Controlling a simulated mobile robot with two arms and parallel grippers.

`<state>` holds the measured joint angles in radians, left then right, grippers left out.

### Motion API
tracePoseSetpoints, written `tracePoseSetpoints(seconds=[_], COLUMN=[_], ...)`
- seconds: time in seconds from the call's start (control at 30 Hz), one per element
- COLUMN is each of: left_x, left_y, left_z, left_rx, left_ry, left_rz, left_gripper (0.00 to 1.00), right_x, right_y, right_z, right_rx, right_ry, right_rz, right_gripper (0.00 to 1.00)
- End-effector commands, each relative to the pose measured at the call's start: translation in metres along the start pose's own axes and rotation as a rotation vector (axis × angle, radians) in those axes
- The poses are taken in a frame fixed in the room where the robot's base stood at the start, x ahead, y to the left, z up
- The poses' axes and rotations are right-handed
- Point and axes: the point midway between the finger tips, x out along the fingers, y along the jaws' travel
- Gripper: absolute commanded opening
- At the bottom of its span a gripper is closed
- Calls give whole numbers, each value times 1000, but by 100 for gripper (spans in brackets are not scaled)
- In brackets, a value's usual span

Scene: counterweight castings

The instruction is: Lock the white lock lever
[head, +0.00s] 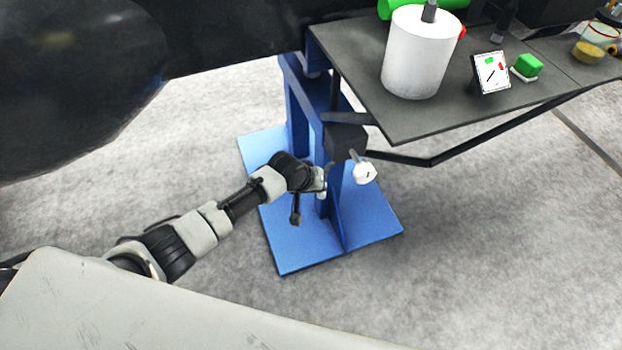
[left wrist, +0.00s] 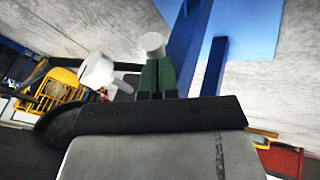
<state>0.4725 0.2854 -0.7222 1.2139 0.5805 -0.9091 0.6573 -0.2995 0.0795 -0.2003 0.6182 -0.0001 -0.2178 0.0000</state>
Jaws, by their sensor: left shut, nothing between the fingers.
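A blue stand (head: 335,205) with a dark block (head: 345,140) on its column carries two white parts. One is a round white knob (head: 364,173) on the block's right side; it also shows in the left wrist view (left wrist: 97,72). The other is a white round-ended piece beside my fingers, seen in the left wrist view (left wrist: 152,43); it looks like the lock lever, but I cannot tell for sure. My left gripper (head: 322,180) is at the column, left of the knob. Its green fingertips (left wrist: 157,76) are shut and empty, just below the white end; contact is unclear.
A dark table top (head: 450,115) overhangs the stand's right side. A large dark body (head: 80,80) fills the upper left. Grey floor around the stand is clear.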

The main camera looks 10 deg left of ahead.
Motion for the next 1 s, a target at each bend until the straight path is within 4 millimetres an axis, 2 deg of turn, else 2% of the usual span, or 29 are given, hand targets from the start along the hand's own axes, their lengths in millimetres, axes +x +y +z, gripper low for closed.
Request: tracePoseSetpoints(seconds=[0.03,0.2,0.3,0.47,1.0], left_x=[-2,0,4,10,16], left_y=[5,18,25,33,42], left_z=[2,5,7,8,8], left_rx=[-20,-116,-181,-253,-246], left_ry=[3,40,68,100,100], left_rz=[-7,-45,-72,-105,-104], left_gripper=[0,0,0,0,0], right_x=[-9,-29,-35,-40,-44], right_y=[0,0,0,0,1], right_z=[-1,-3,-3,-4,-4], right_rx=[0,0,0,0,1], right_ry=[0,-1,-1,-1,-1], right_rz=[0,0,0,0,0], right_gripper=[43,43,43,43,43])
